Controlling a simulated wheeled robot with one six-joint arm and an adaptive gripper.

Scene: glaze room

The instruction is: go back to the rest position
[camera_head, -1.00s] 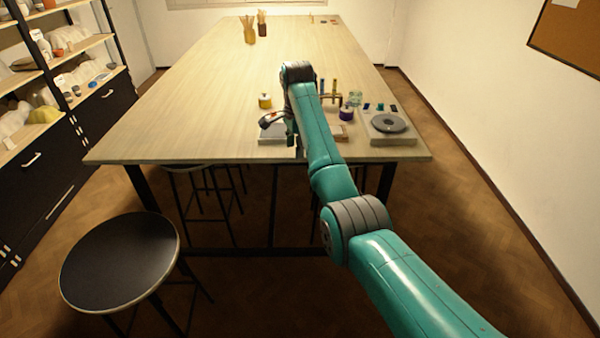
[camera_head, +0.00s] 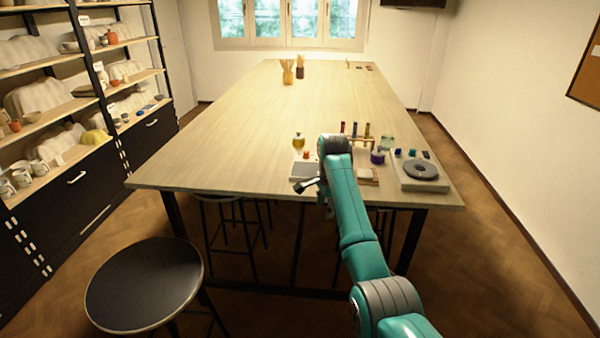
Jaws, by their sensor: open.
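My gripper (camera_head: 303,186) is small and dark at the end of my teal arm, at the near edge of the long wooden table (camera_head: 220,130). It is open and I see nothing held in it. It shows in front of a pale tray (camera_head: 303,170) on the table's near edge. Part of the tray is hidden behind the gripper and arm. Whether the gripper is over the table or just short of it is hard to tell.
A yellow bottle (camera_head: 298,142), a purple-labelled jar (camera_head: 377,156), a glass jar (camera_head: 387,142) and a grey turntable (camera_head: 421,170) stand near the arm. A black stool (camera_head: 145,283) is at front left. Shelves (camera_head: 130,80) line the left wall. The table's middle is clear.

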